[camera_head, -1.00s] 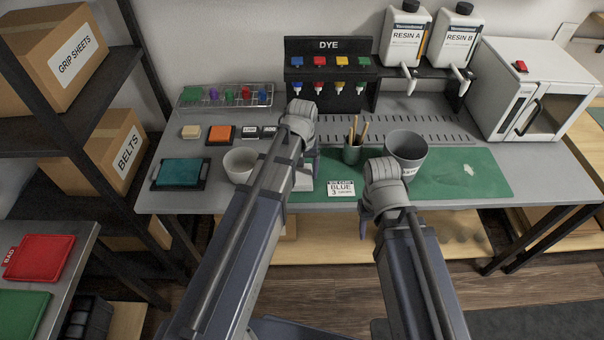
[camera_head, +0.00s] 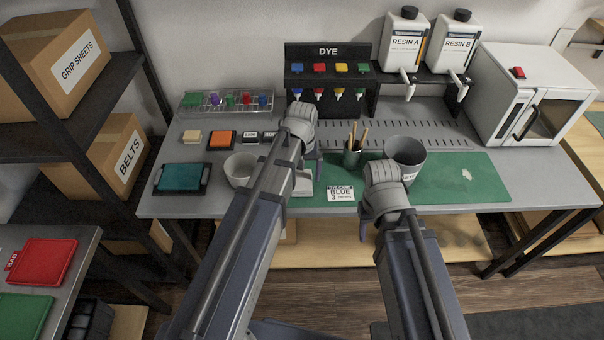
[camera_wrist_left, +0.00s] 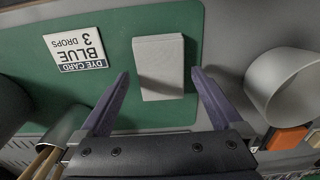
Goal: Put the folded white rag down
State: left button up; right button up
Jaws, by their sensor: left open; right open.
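The folded white rag (camera_wrist_left: 160,66) lies on the green mat (camera_wrist_left: 103,20) in the left wrist view, a pale rectangular block. My left gripper (camera_wrist_left: 158,74) is open, with one purple finger on each side of the rag and a gap to both. In the head view the rag (camera_head: 302,184) shows only in part beside my left gripper (camera_head: 312,172), whose wrist and arm cover much of that spot. My right gripper (camera_head: 366,212) is at the bench's front edge; its own wrist hides most of its fingers, and no object shows in it.
A grey bucket (camera_head: 405,156) stands behind my right wrist.

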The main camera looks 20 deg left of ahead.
aim_at(302, 180)
pick_arm(q)
notch_tip(302, 180, up, 11)
jog(key=p, duration=1)
jog(key=s+d+m+y, duration=0.1)
jog(key=s+d+m, duration=0.6)
jog(key=s+d, duration=0.3)
jog(key=s, duration=0.4)
jog(key=shift+s+d, duration=0.2)
jog(key=shift+d, duration=0.05)
pick_arm(e)
notch_tip(302, 180, up, 11)
jog(key=shift+f, duration=0.15)
